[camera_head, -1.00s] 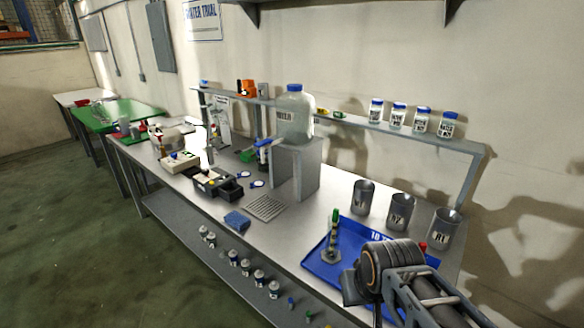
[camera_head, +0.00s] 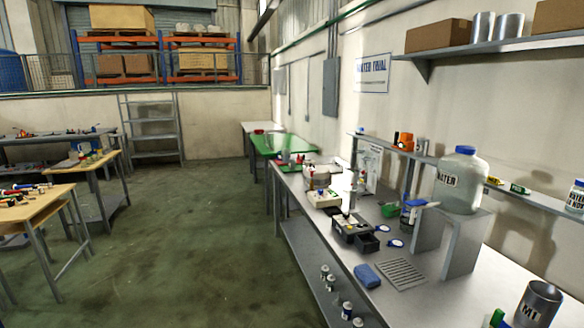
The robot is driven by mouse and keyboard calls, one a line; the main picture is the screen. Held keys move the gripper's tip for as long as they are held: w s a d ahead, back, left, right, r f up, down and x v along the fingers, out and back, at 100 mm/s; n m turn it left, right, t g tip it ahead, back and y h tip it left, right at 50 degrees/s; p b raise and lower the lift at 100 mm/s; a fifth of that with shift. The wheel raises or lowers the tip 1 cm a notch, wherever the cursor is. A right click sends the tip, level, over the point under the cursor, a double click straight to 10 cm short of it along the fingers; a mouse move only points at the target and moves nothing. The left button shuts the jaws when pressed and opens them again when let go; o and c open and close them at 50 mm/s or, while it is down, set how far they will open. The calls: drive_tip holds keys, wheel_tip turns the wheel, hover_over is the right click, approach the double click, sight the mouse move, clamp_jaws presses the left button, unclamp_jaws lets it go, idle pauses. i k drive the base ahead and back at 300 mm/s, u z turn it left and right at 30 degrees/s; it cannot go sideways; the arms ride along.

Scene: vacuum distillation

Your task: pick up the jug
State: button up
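A large translucent jug (camera_head: 462,182) with a blue cap and a label reading WATER is at the right of the head view. It stands upright on a grey metal riser (camera_head: 458,235) on the long workbench. No part of my gripper or arm shows in this view, so its state and its distance from the jug are hidden.
The long bench (camera_head: 345,232) holds a black tray (camera_head: 352,228), a blue sponge (camera_head: 367,275), a drain grid (camera_head: 401,274) and a steel beaker (camera_head: 538,303). A shelf (camera_head: 540,200) runs behind the jug. The green floor (camera_head: 190,240) left of the bench is open. Wooden tables (camera_head: 40,208) stand farther left.

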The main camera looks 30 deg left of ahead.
sight(286, 152)
drive_tip(key=z, duration=0.2)
drive_tip(key=k, duration=0.3)
drive_tip(key=u, duration=1.45)
drive_tip(key=i, duration=2)
drive_tip(key=u, duration=0.95)
drive_tip(key=i, duration=2.35)
drive_tip(key=z, duration=0.35)
drive_tip(key=i, duration=2.25)
drive_tip(key=z, duration=1.7)
drive_tip(key=i, duration=1.25)
drive_tip(key=z, duration=0.65)
